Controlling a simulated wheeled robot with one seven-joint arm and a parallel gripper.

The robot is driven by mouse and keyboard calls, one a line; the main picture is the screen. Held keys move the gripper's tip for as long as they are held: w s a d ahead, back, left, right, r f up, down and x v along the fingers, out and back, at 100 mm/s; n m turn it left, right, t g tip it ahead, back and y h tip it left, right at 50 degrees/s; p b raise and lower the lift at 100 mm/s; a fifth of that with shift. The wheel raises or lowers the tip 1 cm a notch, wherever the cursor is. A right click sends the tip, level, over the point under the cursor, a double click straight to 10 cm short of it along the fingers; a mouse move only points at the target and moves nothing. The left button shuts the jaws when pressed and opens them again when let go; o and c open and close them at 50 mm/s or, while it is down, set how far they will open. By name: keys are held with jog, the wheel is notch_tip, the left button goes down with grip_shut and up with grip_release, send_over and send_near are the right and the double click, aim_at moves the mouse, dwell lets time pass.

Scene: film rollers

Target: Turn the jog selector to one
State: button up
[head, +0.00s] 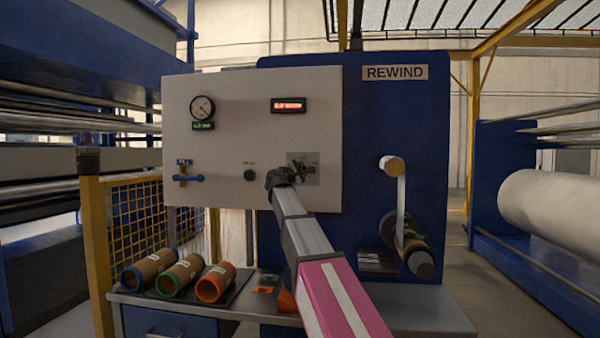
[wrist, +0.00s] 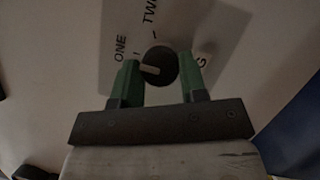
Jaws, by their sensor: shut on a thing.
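The jog selector is a round dark knob (wrist: 160,62) with a pale pointer line. In the wrist view the line points left, on the side of the "ONE" label (wrist: 121,48). A "TWO" label (wrist: 151,14) is above, and a partly hidden label ending in G is at the right. My gripper (wrist: 164,64) is shut on the knob, its green fingers either side. In the head view my gripper (head: 280,178) is at the grey selector plate (head: 310,161) on the white panel (head: 232,130); it hides the knob there.
A black button (head: 250,175) and a blue-handled valve (head: 187,178) are left of the selector. A gauge (head: 202,108) and a red display (head: 288,105) are above. Several cardboard cores (head: 182,274) lie on the bench below. A roller (head: 391,164) projects at the right.

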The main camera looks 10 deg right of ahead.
jog(key=o, duration=0.9)
jog(key=v, duration=1.1)
jog(key=shift+w, duration=0.1)
jog(key=shift+d, duration=0.1)
